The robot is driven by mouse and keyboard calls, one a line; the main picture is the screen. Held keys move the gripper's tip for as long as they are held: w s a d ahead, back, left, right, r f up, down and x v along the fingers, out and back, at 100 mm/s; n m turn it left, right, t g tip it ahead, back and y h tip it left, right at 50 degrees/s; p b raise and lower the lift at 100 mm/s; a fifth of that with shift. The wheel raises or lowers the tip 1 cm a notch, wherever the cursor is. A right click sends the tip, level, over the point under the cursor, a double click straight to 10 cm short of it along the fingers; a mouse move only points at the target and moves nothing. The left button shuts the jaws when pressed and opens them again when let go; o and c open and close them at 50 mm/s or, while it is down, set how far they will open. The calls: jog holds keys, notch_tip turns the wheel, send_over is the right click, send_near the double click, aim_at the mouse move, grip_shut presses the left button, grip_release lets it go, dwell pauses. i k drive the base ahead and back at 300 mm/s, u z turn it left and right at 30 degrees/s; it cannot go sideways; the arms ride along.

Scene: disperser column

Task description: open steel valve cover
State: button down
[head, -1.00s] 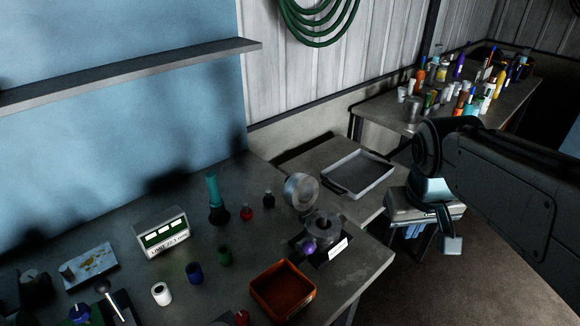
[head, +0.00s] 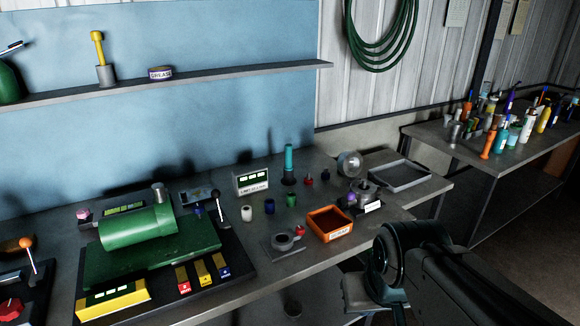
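A round steel disc (head: 349,163) stands tilted up on the bench, right of centre in the head view. It looks like a steel cover raised behind a low round steel fitting (head: 364,191) with a purple knob and a white label. Whether the two are joined by a hinge is too small to tell. My gripper (head: 374,305) is low in the view, in front of the bench edge and clear of the disc and fitting.
An orange tray (head: 330,224) and a ring on a grey plate (head: 286,240) lie left of the fitting. A green machine (head: 138,238) fills the bench's left side. A grey tray (head: 399,175) lies behind on the right. A crowded side table (head: 470,148) stands farther right.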

aim_at(350, 164)
jog(key=z, duration=1)
jog(key=i, duration=1.35)
jog(key=u, duration=0.7)
